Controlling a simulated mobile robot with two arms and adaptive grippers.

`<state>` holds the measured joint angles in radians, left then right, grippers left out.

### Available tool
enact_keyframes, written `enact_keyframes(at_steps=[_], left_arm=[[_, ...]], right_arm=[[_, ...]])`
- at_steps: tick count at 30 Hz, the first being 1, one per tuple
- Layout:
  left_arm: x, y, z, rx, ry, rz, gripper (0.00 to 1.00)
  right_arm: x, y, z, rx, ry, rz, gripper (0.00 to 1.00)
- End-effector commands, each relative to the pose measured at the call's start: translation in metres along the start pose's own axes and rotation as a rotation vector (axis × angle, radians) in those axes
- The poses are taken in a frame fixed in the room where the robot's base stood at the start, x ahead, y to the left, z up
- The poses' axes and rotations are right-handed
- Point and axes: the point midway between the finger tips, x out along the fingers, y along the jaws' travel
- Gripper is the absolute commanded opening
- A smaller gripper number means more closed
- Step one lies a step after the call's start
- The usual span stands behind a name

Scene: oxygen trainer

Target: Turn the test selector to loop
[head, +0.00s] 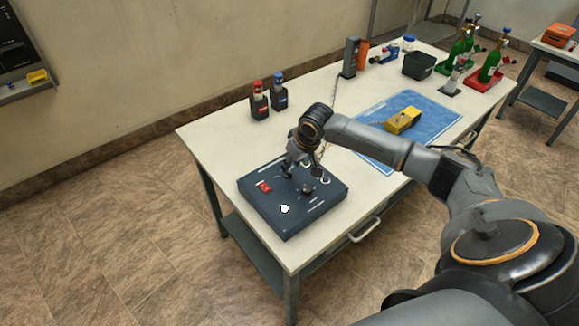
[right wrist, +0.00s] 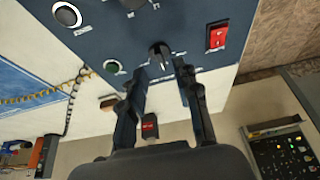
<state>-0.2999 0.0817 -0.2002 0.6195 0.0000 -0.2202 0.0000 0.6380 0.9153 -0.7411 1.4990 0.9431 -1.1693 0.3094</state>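The dark blue trainer box (head: 318,207) lies on the near left part of the white table. A small black selector knob (right wrist: 160,52) stands on its panel in the right wrist view, with pale marks around it too small to read. My right gripper (head: 290,170) is low over the far side of the box, pointing down. In the right wrist view my right gripper (right wrist: 160,68) has its fingers apart, one on each side of the knob; I cannot tell whether they touch it. In the head view the gripper hides this knob. My left gripper is not in view.
The panel also holds a red switch (head: 264,187), a black knob (head: 307,189), a white button (head: 284,209) and a green lamp (right wrist: 112,66). Two dark bottles (head: 259,104) stand behind. A yellow device (head: 402,121) lies on a blue mat (head: 436,118) to the right.

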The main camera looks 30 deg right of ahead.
Motion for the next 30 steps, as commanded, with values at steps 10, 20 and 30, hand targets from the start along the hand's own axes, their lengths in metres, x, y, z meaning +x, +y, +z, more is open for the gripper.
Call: enact_keyframes(at_steps=[10, 20, 30], left_arm=[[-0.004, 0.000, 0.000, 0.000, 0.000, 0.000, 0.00], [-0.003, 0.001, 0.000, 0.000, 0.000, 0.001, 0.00], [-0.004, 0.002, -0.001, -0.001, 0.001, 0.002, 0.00]], right_arm=[[0.036, 0.000, 0.000, -0.001, 0.001, 0.000, 0.32], [0.037, 0.000, 0.000, -0.002, 0.001, 0.000, 0.21], [0.037, 0.000, 0.000, 0.000, 0.000, 0.001, 0.00]])
